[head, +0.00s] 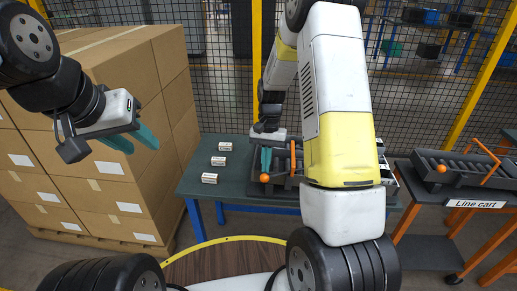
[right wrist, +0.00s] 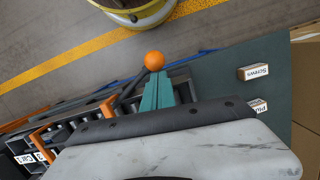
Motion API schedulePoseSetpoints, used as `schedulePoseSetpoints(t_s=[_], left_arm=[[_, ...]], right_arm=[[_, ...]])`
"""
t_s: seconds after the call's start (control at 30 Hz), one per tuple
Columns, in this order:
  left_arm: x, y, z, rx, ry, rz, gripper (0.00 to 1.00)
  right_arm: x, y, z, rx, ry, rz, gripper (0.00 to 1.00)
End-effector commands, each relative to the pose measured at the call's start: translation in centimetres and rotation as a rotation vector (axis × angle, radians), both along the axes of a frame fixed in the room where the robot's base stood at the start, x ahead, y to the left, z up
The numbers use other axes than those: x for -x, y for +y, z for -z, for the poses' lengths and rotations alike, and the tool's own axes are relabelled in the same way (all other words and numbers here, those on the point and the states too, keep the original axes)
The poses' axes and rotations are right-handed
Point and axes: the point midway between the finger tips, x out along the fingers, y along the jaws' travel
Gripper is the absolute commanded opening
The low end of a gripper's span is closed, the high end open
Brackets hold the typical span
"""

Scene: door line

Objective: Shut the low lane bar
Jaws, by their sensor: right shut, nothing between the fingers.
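A roller lane unit (head: 283,184) stands on the table under my right arm, with an orange upright piece (head: 293,156) and an orange ball (head: 265,178) at its near left end. I cannot tell for sure which part is the low lane bar. My right gripper (head: 266,160) is shut and empty, fingers pointing down just above and behind the ball. In the right wrist view the ball (right wrist: 154,61) shows just beyond the teal fingertips (right wrist: 157,90); whether they touch is unclear. My left gripper (head: 134,142) looks open and empty, beside the boxes. My right arm hides much of the lane unit.
Small labelled boxes (head: 210,178) stand on the table's left part (head: 245,150). Stacked cartons (head: 150,70) fill the left. A line cart (head: 455,195) with rollers and an orange bar (head: 482,160) stands right. A mesh fence (head: 220,60) closes the back.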

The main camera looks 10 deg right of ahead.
Motion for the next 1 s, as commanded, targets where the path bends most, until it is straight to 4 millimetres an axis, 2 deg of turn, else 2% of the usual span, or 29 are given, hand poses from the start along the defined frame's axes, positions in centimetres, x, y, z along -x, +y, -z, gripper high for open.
schedulePoseSetpoints(t_s=[0.47,1.0], left_arm=[[0.0,0.0,0.0,0.000,0.000,0.000,0.36],[0.0,0.0,0.0,0.000,0.000,0.000,0.36]], right_arm=[[4.0,-0.3,0.1,0.007,-0.029,-0.453,0.00],[7.4,-2.4,0.3,0.017,-0.061,-0.914,0.00]])
